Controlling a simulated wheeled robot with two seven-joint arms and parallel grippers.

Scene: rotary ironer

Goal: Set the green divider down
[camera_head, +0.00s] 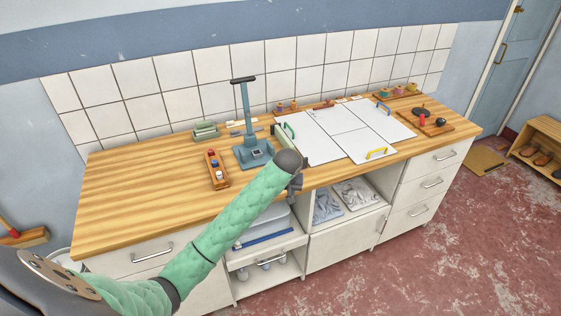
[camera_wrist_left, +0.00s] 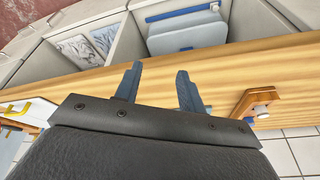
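A pale green strip (camera_head: 283,139) shows at the left edge of the white panels, partly hidden behind my left arm; I cannot tell whether it is the green divider. A darker green handle (camera_head: 289,130) stands beside it. My left gripper (camera_head: 294,186) is near the counter's front edge, partly hidden by its own wrist in the head view. In the left wrist view, its two fingers (camera_wrist_left: 155,91) are apart with nothing between them, over the wooden counter edge (camera_wrist_left: 225,82). My right gripper is in neither view.
White panels (camera_head: 325,143) with a yellow handle (camera_head: 377,153) cover the counter's right part. A blue press stand (camera_head: 252,152), a wooden rack (camera_head: 216,169) and pale green stacked pieces (camera_head: 205,131) stand to the left. The counter's left end (camera_head: 130,190) is clear.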

